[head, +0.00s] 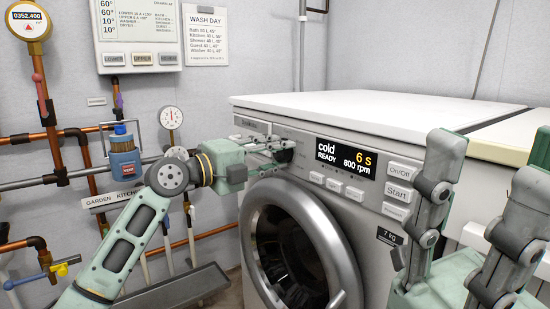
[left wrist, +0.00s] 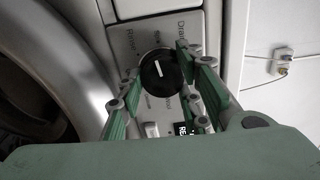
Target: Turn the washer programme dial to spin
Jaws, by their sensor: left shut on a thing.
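The programme dial (left wrist: 161,72) is a round black knob with a white pointer mark on the washer's control panel. Printed words including Rinse and Drain stand around it in the left wrist view; the others are too blurred to read surely. My left gripper (left wrist: 158,84) is shut on the dial, one finger on each side of it. In the head view my left gripper (head: 282,150) is at the washer's panel and hides the dial. My right gripper (head: 485,165) is close to the camera at the right, its fingers apart, with nothing seen between them.
The white washer (head: 350,105) has a lit display (head: 346,158) reading cold, READY, 6 s and 800 rpm. Buttons (head: 398,193) sit right of it. The round door (head: 300,250) is below. Pipes and a blue device (head: 124,150) are on the wall at the left.

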